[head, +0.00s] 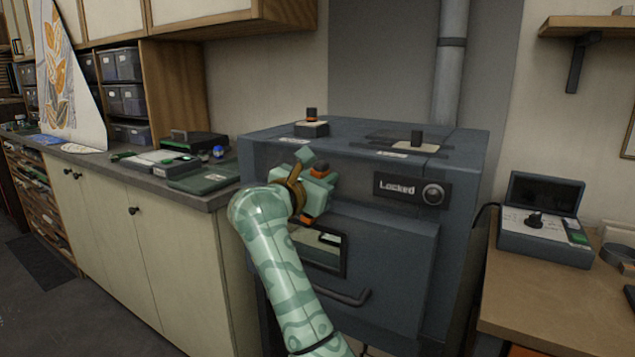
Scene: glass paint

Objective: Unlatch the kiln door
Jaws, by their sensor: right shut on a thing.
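The grey-blue kiln (400,255) stands in the middle of the head view. Its door has a small window (322,250) and a bar handle (345,296), and looks closed. A plate (399,187) reading "Locked" with a round dial (433,194) is on the upper right of the front. My right gripper (318,185) is at the upper left of the kiln front, left of the plate, shut on the latch there. The gripper hides most of what it holds. My left gripper is not in view.
Small fittings (312,126) stand on the kiln top, and a flue pipe (451,65) rises behind. A counter (150,205) with cases is on the left. A wooden table (545,290) with an open box (543,240) is close on the right.

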